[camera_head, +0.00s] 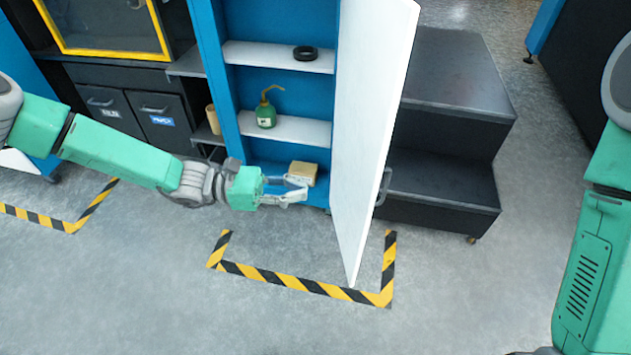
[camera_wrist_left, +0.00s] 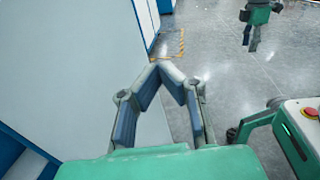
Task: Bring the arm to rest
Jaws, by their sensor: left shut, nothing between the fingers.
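My left gripper (camera_head: 303,189) reaches in from the left, low in front of the open blue cabinet (camera_head: 238,95). Its fingers are shut with nothing between them. In the left wrist view its two fingertips (camera_wrist_left: 168,72) meet, with the white door (camera_wrist_left: 85,60) beside them on the left. A tan block (camera_head: 303,172) is on the cabinet's lower level, just behind the fingers. My right arm (camera_head: 597,270) hangs at the right edge; its fingers are outside the head view. A small green gripper shape (camera_wrist_left: 258,18) shows far off in the wrist view, too small to read.
The cabinet's white door (camera_head: 372,110) stands open right of my left gripper. A green bottle (camera_head: 266,112) and a black ring (camera_head: 305,53) are on the shelves. Dark steps (camera_head: 450,75) stand behind the door. The striped floor area (camera_head: 290,281) in front is clear.

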